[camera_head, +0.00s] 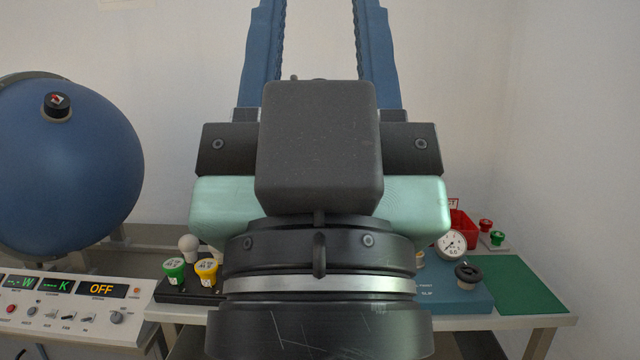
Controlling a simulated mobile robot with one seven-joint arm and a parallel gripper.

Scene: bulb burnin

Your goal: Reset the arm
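My gripper (318,45) fills the middle of the head view, raised and pointing up against the plain wall. Its two blue fingers stand well apart, with only bare wall between them. The fingertips run past the top edge of the picture, so the tips are hidden. The gripper looks open, and nothing shows between the visible parts of the fingers. My dark wrist and the pale green gripper body cover the centre of the bench.
At left are a large blue sphere (75,180) and a control panel (70,312) reading OFF. A black rack (185,291) holds a white bulb (188,245) and green and yellow pieces. At right are a gauge (451,244), blue box (465,298), red bin (463,230) and bare green mat (515,285).

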